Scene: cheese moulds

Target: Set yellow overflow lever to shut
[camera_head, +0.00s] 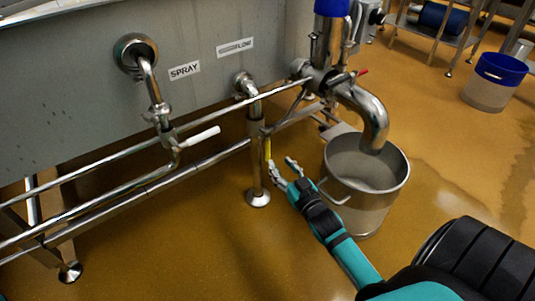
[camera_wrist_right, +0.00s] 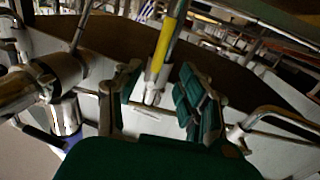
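The yellow overflow lever (camera_head: 268,149) hangs down, nearly upright, beside the pipe under the overflow label (camera_head: 235,47). In the right wrist view the yellow lever (camera_wrist_right: 166,42) runs down from the top edge, with a metal part at its lower end. My right gripper (camera_head: 282,165) is open, just below the lever in the head view. In the right wrist view the lever appears in the gap between the open fingers (camera_wrist_right: 161,72). I cannot tell whether they touch it. My left gripper is not in view.
A white-handled lever (camera_head: 203,136) sits on the spray pipe to the left. A red-handled valve (camera_head: 362,72) is above a large steel bucket (camera_head: 366,175), right beside my right arm. Horizontal steel rails (camera_head: 215,155) cross below the tank. Floor in front is clear.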

